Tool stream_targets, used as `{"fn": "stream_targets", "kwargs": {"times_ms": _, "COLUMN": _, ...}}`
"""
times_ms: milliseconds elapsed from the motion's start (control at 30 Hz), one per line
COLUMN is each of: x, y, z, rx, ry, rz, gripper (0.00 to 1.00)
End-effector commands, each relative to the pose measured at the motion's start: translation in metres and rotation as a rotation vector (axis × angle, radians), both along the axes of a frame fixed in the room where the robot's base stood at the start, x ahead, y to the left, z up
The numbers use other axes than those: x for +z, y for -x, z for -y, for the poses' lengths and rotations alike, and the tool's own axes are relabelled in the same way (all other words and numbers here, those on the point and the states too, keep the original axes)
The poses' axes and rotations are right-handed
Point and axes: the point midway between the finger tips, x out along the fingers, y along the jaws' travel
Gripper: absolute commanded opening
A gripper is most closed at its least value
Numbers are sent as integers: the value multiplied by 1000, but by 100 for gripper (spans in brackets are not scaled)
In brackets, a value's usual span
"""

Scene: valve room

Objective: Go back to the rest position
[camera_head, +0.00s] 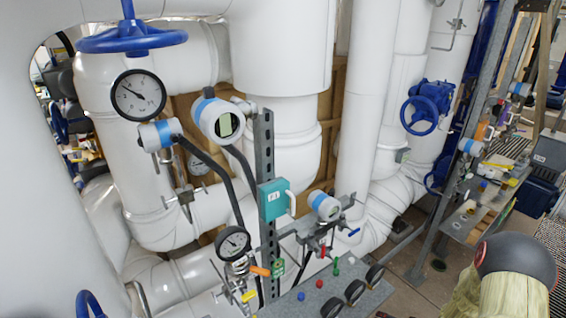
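My gripper is not in view. A rounded dark grey cap on a pale link shows at the lower right corner and looks like part of my arm; its far end is cut off by the frame. I cannot tell where the gripper is or what it holds. No task object is named. White pipes (370,95) fill the middle, with a blue handwheel (132,38) at the top left and another blue valve wheel (420,115) at the right.
A pressure gauge (138,95) and a transmitter (219,120) sit at the left. A teal box (273,199) is on a metal post. A grey panel (325,300) with coloured buttons stands low at the centre. A workbench (475,213) is at the right. Some floor (437,250) shows there.

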Motion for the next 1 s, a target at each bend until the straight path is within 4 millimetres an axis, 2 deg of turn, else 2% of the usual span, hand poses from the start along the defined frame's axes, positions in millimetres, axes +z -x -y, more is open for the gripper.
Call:
{"fn": "stream_targets", "kwargs": {"times_ms": 100, "x": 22, "y": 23, "z": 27, "rx": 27, "ry": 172, "rz": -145, "gripper": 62}}
{"fn": "stream_targets", "kwargs": {"times_ms": 200, "x": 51, "y": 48, "z": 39, "rx": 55, "ry": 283, "rz": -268, "gripper": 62}}
{"fn": "stream_targets", "kwargs": {"times_ms": 367, "x": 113, "y": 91, "z": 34, "rx": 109, "ry": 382, "rz": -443, "gripper": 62}}
{"fn": "stream_targets", "kwargs": {"times_ms": 567, "x": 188, "y": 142, "z": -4, "rx": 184, "ry": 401, "rz": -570, "gripper": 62}}
{"fn": "stream_targets", "kwargs": {"times_ms": 700, "x": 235, "y": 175, "z": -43, "rx": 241, "ry": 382, "rz": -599, "gripper": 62}}
{"fn": "stream_targets", "kwargs": {"times_ms": 1000, "x": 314, "y": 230, "z": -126, "rx": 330, "ry": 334, "rz": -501, "gripper": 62}}
